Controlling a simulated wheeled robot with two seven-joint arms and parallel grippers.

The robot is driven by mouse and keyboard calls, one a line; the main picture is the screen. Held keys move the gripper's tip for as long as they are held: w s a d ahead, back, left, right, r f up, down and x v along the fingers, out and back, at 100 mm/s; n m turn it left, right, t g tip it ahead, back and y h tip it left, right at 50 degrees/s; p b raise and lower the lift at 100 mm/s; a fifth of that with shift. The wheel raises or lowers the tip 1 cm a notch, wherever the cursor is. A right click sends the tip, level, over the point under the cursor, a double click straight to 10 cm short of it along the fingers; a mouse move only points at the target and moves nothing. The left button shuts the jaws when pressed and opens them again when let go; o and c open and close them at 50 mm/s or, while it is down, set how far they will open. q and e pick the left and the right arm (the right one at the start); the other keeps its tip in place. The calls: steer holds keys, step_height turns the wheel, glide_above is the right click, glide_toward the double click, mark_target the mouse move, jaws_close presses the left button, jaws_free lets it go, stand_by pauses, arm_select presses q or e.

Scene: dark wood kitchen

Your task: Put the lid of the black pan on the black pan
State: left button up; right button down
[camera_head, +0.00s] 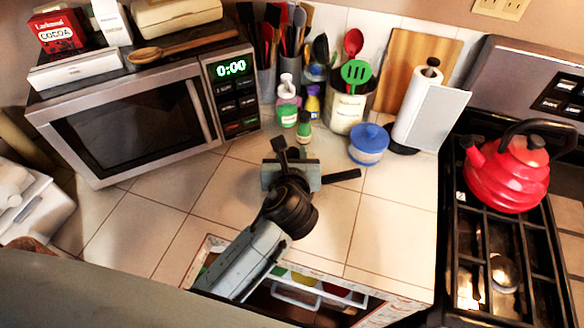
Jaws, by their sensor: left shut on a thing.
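My left gripper (290,174) comes in from the lower left and is over the tiled counter, in front of the utensil pots. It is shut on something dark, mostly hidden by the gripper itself. A short black bar (344,175) sticks out to its right, and a dark piece (279,146) shows at its far side. I cannot tell whether these belong to the held thing or to the gripper. I cannot make out the black pan or its lid for sure. My right gripper is not in view.
A microwave (135,118) stands at the left. A red kettle (507,172) is on the stove at right. Below the counter, an open compartment (318,303) shows coloured items.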

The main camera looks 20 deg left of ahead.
arm_select(q)
steer(key=shift+f, duration=0.4)
steer(key=shift+w+f, duration=0.1)
steer(key=shift+f, duration=0.2)
step_height(320, 180, down, 2)
steer(key=shift+f+b, duration=0.25)
steer(key=shift+b, duration=0.2)
steer(key=shift+f, duration=0.3)
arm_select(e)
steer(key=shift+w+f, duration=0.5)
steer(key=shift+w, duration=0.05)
arm_select(q)
steer(key=shift+f, duration=0.55)
steer(key=o, duration=1.1)
steer(key=shift+c, duration=0.2)
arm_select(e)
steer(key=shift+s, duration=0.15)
